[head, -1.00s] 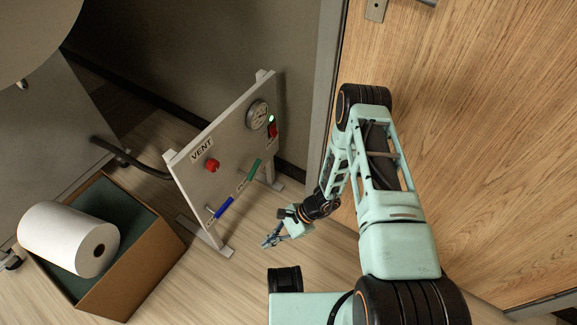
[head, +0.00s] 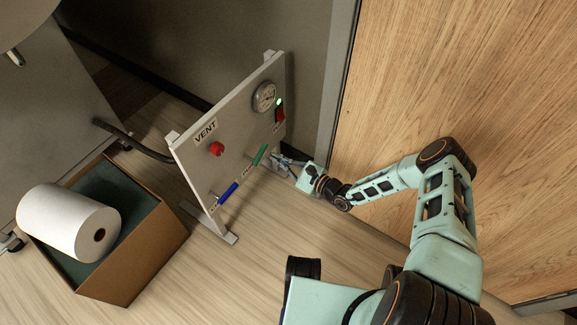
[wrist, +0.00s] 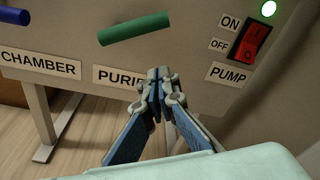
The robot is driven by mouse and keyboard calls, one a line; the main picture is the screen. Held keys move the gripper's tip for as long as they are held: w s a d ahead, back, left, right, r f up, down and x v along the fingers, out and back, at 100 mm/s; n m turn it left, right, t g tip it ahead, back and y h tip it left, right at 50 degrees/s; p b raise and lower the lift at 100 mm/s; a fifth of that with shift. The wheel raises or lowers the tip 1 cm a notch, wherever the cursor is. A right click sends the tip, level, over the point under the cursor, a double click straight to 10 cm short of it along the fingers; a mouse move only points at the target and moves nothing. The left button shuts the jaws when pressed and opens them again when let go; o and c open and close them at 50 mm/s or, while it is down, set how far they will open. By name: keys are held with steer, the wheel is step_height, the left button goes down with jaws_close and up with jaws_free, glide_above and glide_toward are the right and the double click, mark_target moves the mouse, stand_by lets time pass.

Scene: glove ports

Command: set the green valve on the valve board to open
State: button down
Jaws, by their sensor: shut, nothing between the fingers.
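The valve board (head: 237,142) is a light grey upright panel on feet. The green valve (head: 260,156) is a green bar handle on its lower part, right of the blue one. In the wrist view the green handle (wrist: 134,28) lies nearly level, its right end a little higher, above a label that reads "PURI", partly hidden by my fingers. My gripper (wrist: 160,76) is shut and empty, its fingertips just below the green handle's right end, in front of the label. In the head view my gripper (head: 276,158) is close to the board, right of the green handle. I cannot tell whether it touches.
A blue handle (head: 228,193) sits left of the green one, above a "CHAMBER" label (wrist: 38,66). A red knob (head: 216,149), a gauge (head: 264,97) and a red pump switch (wrist: 249,42) with a lit green lamp (wrist: 268,9) are on the board. A box (head: 150,250) with a white roll stands left.

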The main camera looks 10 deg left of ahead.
steer(key=shift+s+a+r, duration=0.2)
steer(key=shift+a+r, duration=0.5)
steer(key=shift+r, duration=0.05)
steer(key=shift+s+a+r, duration=0.2)
steer(key=shift+a+r, duration=0.45)
steer(key=shift+r, duration=0.1)
steer(key=shift+d+r, duration=0.1)
steer(key=shift+d, duration=0.05)
